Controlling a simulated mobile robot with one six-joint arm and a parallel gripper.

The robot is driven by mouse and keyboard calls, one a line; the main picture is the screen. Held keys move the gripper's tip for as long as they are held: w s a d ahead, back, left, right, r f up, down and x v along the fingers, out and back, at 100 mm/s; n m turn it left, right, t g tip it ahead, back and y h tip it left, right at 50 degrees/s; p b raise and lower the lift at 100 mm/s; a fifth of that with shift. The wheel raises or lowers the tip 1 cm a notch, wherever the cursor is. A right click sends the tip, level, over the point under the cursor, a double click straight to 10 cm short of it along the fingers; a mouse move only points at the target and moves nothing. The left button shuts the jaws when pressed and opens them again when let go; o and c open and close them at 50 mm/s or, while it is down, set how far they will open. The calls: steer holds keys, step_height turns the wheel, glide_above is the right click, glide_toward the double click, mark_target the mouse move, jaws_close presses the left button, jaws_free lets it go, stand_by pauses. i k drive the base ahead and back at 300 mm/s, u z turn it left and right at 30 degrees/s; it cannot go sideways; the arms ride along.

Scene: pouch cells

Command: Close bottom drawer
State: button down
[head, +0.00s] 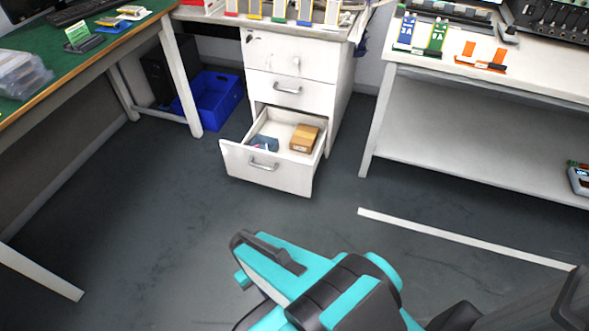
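A white drawer cabinet (293,50) stands under the bench at the back middle. Its bottom drawer (268,168) is pulled well out, with a grey bar handle on its front. A small brown box (304,138) and a bluish item (264,143) lie inside it. The two drawers above look shut. The end of my teal and black arm, with my gripper (262,252), is low in the view, on the near side of the drawer and apart from it. I cannot make out its fingers clearly.
A blue crate (213,98) sits on the floor left of the cabinet. A green-topped table (60,66) stands at left and a white bench (480,78) at right. The grey floor in front of the drawer is clear, with a white strip (460,237) at right.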

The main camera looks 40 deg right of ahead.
mark_target(287, 171)
steer(key=u, duration=3.7)
steer(key=i, duration=0.1)
steer(key=z, duration=2.1)
steer(key=i, duration=0.5)
steer(key=z, duration=3.45)
steer(key=i, duration=0.1)
steer(key=u, duration=1.85)
